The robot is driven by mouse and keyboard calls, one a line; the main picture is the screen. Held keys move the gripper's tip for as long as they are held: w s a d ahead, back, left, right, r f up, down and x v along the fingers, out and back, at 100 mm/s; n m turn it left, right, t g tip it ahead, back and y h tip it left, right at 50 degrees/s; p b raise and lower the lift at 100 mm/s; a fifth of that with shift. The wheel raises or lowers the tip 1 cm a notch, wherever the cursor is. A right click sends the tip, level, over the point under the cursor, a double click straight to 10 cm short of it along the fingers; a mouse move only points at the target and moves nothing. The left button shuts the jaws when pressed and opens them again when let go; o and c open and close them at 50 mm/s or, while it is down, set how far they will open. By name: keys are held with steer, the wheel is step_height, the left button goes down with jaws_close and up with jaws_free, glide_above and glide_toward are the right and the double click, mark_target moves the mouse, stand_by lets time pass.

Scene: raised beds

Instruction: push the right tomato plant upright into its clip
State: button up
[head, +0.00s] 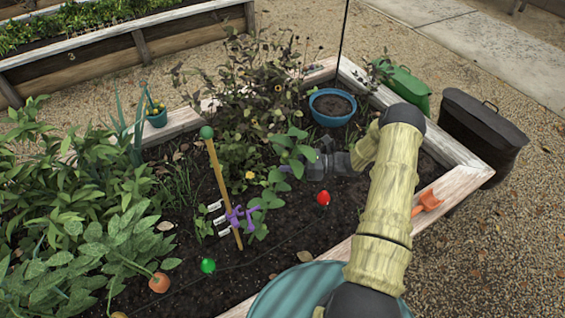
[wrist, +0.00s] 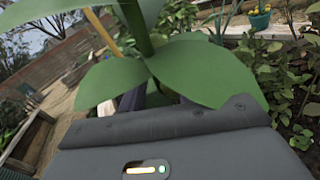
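The tomato plant (head: 272,190) has broad green leaves and leans to the right, away from a tan stake (head: 219,183) with a green ball on top. A purple clip (head: 240,217) sits low on the stake; whether the stem touches it I cannot tell. My gripper (head: 312,163) is at the right side of the plant's upper leaves. In the wrist view the plant's stem and leaves (wrist: 190,68) are right in front of the gripper and cover its fingertips. Dark parts of the fingers show beneath the leaves. Contact with the stem is hidden.
A red marker (head: 322,198) and a green marker (head: 208,265) stand in the soil. Leafy crops fill the left, and a dark bush (head: 255,85) stands behind. A blue pot (head: 332,107) is at the back. The wooden bed edge (head: 450,205) runs along the right.

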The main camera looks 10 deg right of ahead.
steer(key=shift+x, duration=1)
steer(key=shift+c, duration=0.4)
steer(key=shift+a, duration=0.1)
jaws_close()
steer(key=shift+w, duration=0.1)
